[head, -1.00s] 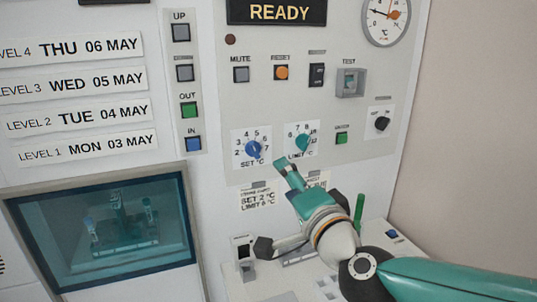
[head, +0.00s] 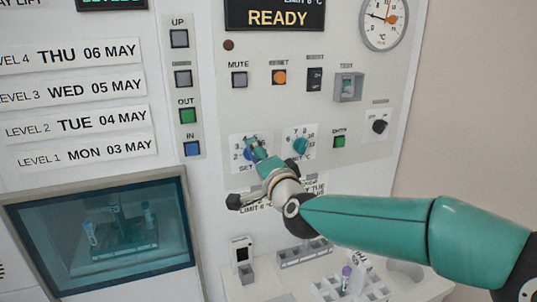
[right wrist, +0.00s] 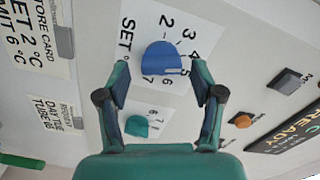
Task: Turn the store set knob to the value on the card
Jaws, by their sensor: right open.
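The blue SET knob (right wrist: 162,58) shows in the right wrist view on a white numbered dial. A pale line on it lies on the side toward the 5; I cannot read its exact value. In the head view my right gripper partly hides the knob (head: 248,155). My right gripper (head: 254,143) is open, its fingers on either side of the knob in the right wrist view (right wrist: 161,72); contact is not clear. The store card (right wrist: 30,38) reads SET 2 °C, LIMIT 6 °C; my arm mostly covers it in the head view. My left gripper is out of view.
A teal LIMIT knob (head: 300,147) sits close right of the SET knob. Above are the MUTE button (head: 239,80), an orange button (head: 279,77) and the READY display (head: 274,17). Below, a shelf holds a tube rack (head: 330,290) with a purple-capped tube (head: 346,272).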

